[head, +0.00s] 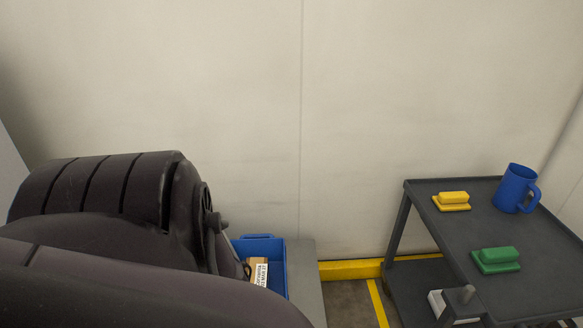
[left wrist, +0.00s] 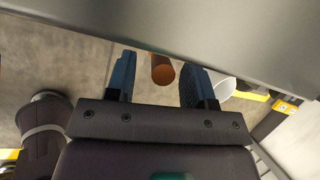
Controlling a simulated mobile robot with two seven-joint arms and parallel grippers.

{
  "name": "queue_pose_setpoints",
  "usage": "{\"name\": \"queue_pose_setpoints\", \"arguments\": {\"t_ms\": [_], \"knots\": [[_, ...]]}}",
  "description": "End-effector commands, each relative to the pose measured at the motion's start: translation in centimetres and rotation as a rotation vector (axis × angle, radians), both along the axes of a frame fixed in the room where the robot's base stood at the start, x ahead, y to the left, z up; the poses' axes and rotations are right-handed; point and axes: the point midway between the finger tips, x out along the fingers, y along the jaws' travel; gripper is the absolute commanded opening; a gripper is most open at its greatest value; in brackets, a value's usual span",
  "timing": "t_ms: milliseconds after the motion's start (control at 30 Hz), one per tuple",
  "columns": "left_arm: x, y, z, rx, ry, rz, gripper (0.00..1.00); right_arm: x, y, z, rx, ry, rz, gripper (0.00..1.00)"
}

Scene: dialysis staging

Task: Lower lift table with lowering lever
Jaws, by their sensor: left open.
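An orange-brown cylindrical grip (left wrist: 162,71), which looks like the lowering lever, shows in the left wrist view below a grey tabletop edge. My left gripper (left wrist: 156,64) is open, with its blue fingers on either side of the grip in the picture. I cannot tell whether the grip is fully between the fingers or a little beyond them, and no contact shows. The lift table's grey top (head: 308,288) seems to be the surface partly seen in the head view behind my left arm, which hides the lever and gripper there. My right gripper is not in view.
A blue bin (head: 272,249) with a labelled box stands on the grey top. At right, a dark cart (head: 440,235) carries a yellow block (head: 453,200), a green block (head: 496,259) and a blue mug (head: 516,187). A strip of floor (head: 348,300) separates them.

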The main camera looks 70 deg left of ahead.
Motion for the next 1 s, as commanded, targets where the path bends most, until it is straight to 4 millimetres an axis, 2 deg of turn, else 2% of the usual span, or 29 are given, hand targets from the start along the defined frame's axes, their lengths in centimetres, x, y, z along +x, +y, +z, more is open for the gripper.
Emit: {"name": "queue_pose_setpoints", "arguments": {"t_ms": [33,200,500,667,967,1000], "knots": [[0.6,-0.3,1.3,-0.002,-0.014,0.0,0.48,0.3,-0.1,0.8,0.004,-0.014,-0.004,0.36],[0.1,-1.2,4.3,-0.003,-0.019,0.0,0.48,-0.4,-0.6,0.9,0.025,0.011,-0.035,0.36],[-1.4,-2.6,8.1,-0.002,-0.013,0.0,0.48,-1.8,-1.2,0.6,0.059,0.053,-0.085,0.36],[-1.9,-3.0,8.8,-0.001,-0.006,0.0,0.48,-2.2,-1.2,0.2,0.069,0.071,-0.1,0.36],[-2.3,-3.1,8.8,-0.001,-0.002,-0.001,0.48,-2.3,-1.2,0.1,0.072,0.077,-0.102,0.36],[-2.3,-3.1,8.8,-0.001,-0.002,-0.001,0.45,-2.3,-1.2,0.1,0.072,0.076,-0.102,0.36]]}}
